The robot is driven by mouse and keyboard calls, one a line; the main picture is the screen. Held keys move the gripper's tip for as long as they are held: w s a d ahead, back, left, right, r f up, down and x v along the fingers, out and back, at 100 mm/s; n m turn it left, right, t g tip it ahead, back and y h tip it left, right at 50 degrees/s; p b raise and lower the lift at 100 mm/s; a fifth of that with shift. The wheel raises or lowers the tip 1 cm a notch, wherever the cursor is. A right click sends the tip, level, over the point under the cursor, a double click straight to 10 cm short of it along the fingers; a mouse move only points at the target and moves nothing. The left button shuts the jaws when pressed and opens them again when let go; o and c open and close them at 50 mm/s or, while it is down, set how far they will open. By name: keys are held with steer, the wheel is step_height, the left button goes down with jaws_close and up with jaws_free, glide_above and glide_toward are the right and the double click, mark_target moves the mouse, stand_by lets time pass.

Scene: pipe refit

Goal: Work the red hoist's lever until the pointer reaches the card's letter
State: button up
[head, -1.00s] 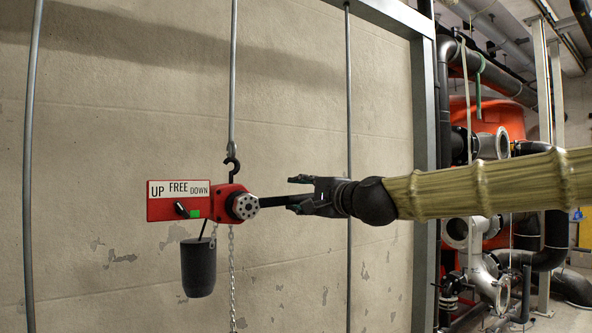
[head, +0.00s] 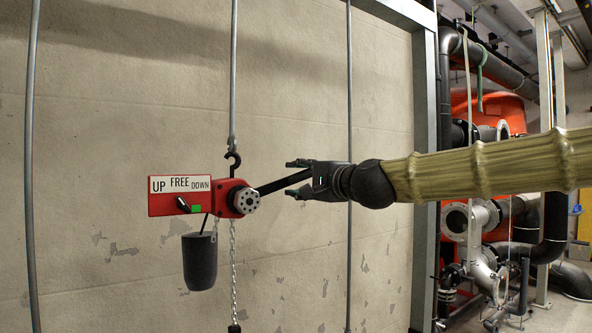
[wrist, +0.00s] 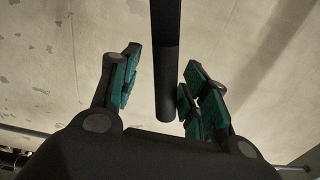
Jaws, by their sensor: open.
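The red hoist (head: 228,190) hangs from a hook in front of the wall. Its plate carries the words UP, FREE and DOWN (head: 180,185), with a dark selector knob (head: 184,205) and a green patch under them. The black lever (head: 275,185) slopes up and right from the round hub. My gripper (head: 298,178) is open around the lever's outer end. In the wrist view the lever (wrist: 167,75) lies between my open fingers (wrist: 158,92), nearer the right ones; I cannot tell whether it touches. No pointer or lettered card can be made out.
A dark grey canister (head: 199,262) hangs below the plate. A chain (head: 233,262) hangs beneath the hoist, with a dark piece (head: 234,328) at the lower picture edge. Thin vertical rods and a grey frame post (head: 424,180) stand nearby. Pipes and a red tank are at the right.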

steer(key=shift+w+d+f+m+b, duration=0.2)
steer(key=shift+f+b, duration=0.1)
steer(key=shift+f, duration=0.35)
steer(key=shift+w+d+f+m+b, duration=0.1)
steer(key=shift+f+m+b, duration=0.15)
steer(key=shift+f, duration=0.35)
steer(key=shift+s, duration=0.1)
steer(key=shift+m, duration=0.65)
step_height(320, 180, down, 4)
steer(key=b, duration=0.3)
steer(key=shift+a, duration=0.1)
steer(key=shift+m, duration=0.8)
steer(key=f+b, duration=0.2)
steer(key=a+f+b, duration=0.1)
steer(key=f, duration=0.1)
steer(key=shift+s+b, duration=0.3)
steer(key=shift+s, duration=0.1)
